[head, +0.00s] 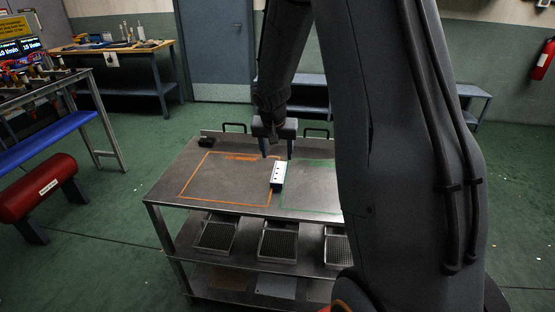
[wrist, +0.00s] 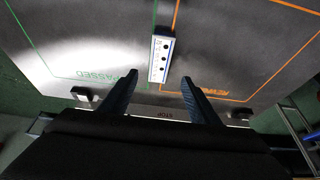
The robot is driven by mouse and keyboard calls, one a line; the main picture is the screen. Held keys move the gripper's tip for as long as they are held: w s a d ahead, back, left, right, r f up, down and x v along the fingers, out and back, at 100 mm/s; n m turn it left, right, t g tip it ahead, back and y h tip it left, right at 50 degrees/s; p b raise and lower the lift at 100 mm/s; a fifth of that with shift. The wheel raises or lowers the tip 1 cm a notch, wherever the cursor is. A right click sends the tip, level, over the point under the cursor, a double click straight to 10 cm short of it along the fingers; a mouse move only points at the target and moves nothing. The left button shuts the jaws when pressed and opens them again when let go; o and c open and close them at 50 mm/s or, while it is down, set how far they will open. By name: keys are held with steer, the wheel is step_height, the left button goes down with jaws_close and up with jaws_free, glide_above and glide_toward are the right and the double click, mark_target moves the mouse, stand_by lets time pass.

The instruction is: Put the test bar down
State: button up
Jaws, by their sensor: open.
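The test bar (head: 278,175) is a small white block with a blue edge and a row of dark holes. It lies on the steel top of the cart (head: 230,160), at the strip between the orange outline (head: 195,178) and the green outline (head: 312,210). In the wrist view the bar (wrist: 160,58) lies just beyond my fingertips, in line with the gap between them. My gripper (head: 277,156) is open and empty, behind the bar in the head view and apart from it. It also shows in the wrist view (wrist: 159,77).
A small black object (head: 206,142) sits at the cart's back left. Trays (head: 278,242) stand on the shelf below. My arm hides the cart's right side. A red cylinder (head: 37,187) and a workbench (head: 125,50) stand away to the left.

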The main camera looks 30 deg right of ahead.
steer(key=s+a+r+n+g+y, duration=0.1)
steer(key=s+a+n, duration=0.1)
steer(key=s+a, duration=0.3)
steer(key=s+a+n+g, duration=0.1)
steer(key=s+a, duration=0.3)
steer(key=s, duration=0.9)
steer(key=s+a+r+n+g+y, duration=0.1)
steer(key=s+a+n, duration=0.2)
steer(key=s, duration=0.6)
steer(key=a, duration=0.2)
steer(key=shift+s+a+r+n+y, duration=0.15)
steer(key=shift+a+r+n+y, duration=0.15)
steer(key=shift+a+n, duration=0.1)
